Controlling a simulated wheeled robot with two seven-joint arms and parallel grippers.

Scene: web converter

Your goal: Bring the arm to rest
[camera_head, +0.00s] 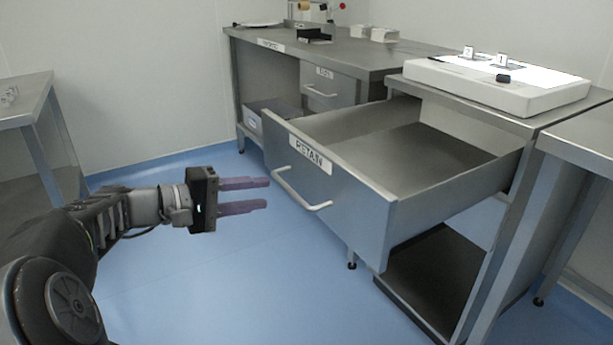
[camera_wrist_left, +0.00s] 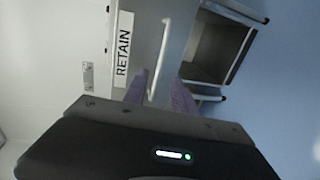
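My left gripper (camera_head: 268,193) reaches in from the left in the head view. Its two purple fingers are apart with nothing between them, and they point at the front of the open drawer. The fingertips also show in the left wrist view (camera_wrist_left: 160,82), near the drawer handle. The metal drawer (camera_head: 360,205), labelled RETAIN, is pulled far out and looks empty inside. Its white bar handle (camera_head: 300,192) is just right of the fingertips, and the fingers do not appear to grip it. In the left wrist view the handle (camera_wrist_left: 161,55) stands beyond the fingers. My right gripper is not in view.
A white light box (camera_head: 500,88) with small items stands on the bench above the drawer. Another steel bench (camera_head: 330,55) holds trays at the back. A steel table (camera_head: 25,90) stands at the left. Blue floor (camera_head: 230,280) is clear below my left arm.

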